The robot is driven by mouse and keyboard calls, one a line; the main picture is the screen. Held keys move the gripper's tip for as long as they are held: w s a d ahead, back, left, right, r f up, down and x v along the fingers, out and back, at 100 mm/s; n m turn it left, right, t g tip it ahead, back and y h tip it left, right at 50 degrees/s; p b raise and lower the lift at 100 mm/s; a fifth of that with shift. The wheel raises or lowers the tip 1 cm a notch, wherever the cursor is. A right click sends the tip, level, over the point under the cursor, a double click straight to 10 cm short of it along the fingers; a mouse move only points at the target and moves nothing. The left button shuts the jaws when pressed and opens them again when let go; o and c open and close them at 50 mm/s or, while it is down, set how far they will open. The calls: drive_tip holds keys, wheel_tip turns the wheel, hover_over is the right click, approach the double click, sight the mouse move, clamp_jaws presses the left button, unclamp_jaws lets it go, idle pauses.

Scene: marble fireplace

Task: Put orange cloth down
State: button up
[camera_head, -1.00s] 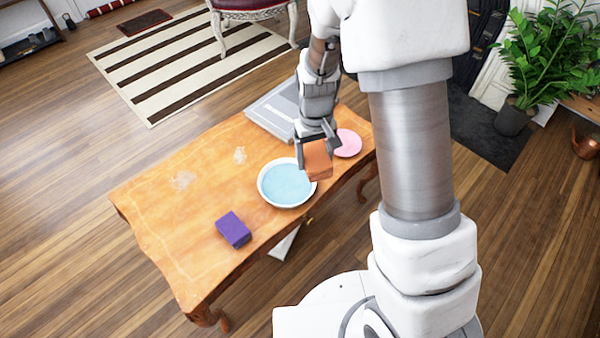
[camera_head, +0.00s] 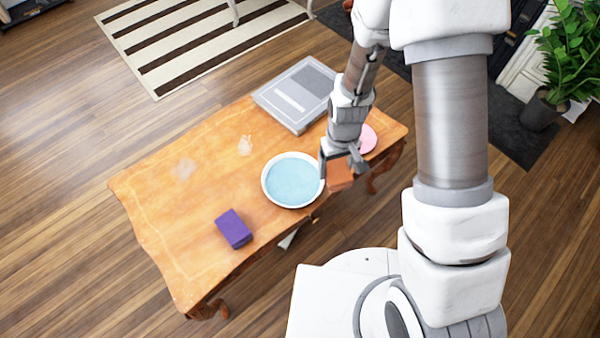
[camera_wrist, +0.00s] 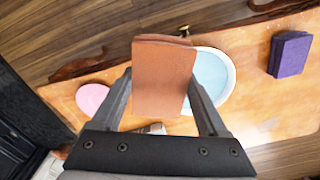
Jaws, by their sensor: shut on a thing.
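The orange cloth (camera_head: 340,175) is a folded, block-like piece. My gripper (camera_head: 341,168) is shut on it and holds it near the table's front edge, just right of the white bowl. In the wrist view the orange cloth (camera_wrist: 163,78) sits between the two fingers and hides part of the bowl. The white bowl of blue water (camera_head: 293,181) stands on the wooden table (camera_head: 190,220). How high the cloth is above the table is hard to tell.
A purple folded cloth (camera_head: 234,229) lies on the table left of the bowl. A pink plate (camera_head: 367,138) is partly behind my gripper. A grey book-like box (camera_head: 295,95) lies at the table's back. The table's left part is mostly clear.

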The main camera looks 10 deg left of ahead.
drive_tip(key=b, duration=0.3)
hover_over(293, 181)
wheel_tip(293, 181, down, 7)
drive_tip(key=shift+f, duration=0.15)
drive_tip(key=shift+f+b, duration=0.9)
drive_tip(key=shift+f, duration=1)
drive_tip(key=shift+f, duration=0.2)
drive_tip(key=o, duration=1.2)
drive_tip(key=shift+o, duration=0.2)
drive_tip(key=shift+r, duration=0.1)
